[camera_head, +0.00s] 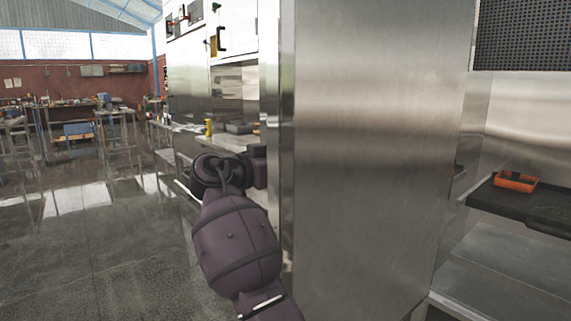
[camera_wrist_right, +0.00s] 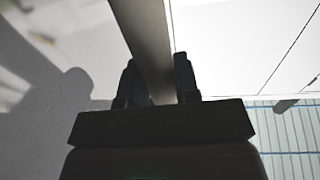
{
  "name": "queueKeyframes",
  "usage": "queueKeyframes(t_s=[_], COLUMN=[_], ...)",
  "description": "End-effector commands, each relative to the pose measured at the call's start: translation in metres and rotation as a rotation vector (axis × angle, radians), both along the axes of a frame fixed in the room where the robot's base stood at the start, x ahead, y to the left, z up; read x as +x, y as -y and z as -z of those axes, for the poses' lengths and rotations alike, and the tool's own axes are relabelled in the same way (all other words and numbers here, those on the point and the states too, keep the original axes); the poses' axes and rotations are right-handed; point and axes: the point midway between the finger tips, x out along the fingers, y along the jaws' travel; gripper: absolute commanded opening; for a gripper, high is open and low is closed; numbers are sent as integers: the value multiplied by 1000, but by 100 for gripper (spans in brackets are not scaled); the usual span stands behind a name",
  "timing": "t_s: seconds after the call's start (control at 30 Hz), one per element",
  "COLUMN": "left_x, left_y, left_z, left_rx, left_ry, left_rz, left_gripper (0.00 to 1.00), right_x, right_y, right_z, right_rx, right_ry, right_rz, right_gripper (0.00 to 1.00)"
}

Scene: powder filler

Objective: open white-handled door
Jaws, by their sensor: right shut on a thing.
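A large brushed-steel door panel (camera_head: 370,150) fills the middle of the head view, standing upright. My right arm reaches up along its left side, and its dark gripper (camera_head: 258,166) is at the panel's left edge, fingertips hidden there. In the right wrist view the right gripper (camera_wrist_right: 158,88) is shut on a grey bar (camera_wrist_right: 146,35), one finger on each side. The bar looks like the door's handle; it appears grey in shadow, and no white handle shows in the head view. My left gripper is not in view.
Right of the panel is an open bay with a black shelf (camera_head: 532,208) holding an orange tray (camera_head: 515,181). Steel and white cabinets (camera_head: 190,80) stand behind on the left. The floor (camera_head: 90,250) at the left is clear; workbenches stand far back.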

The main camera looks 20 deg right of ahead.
Motion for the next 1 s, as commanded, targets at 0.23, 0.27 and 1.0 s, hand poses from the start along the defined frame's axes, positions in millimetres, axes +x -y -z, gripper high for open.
queueKeyframes(t_s=[0.23,0.27,1.0], left_x=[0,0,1], left_y=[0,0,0], left_z=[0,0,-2], left_rx=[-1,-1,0], left_ry=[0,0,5], left_rz=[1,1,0], left_gripper=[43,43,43], right_x=[0,0,-23], right_y=[0,0,-74], right_z=[0,0,0], right_rx=[1,1,0], right_ry=[0,0,0], right_rz=[0,0,-2], right_gripper=[54,54,54])
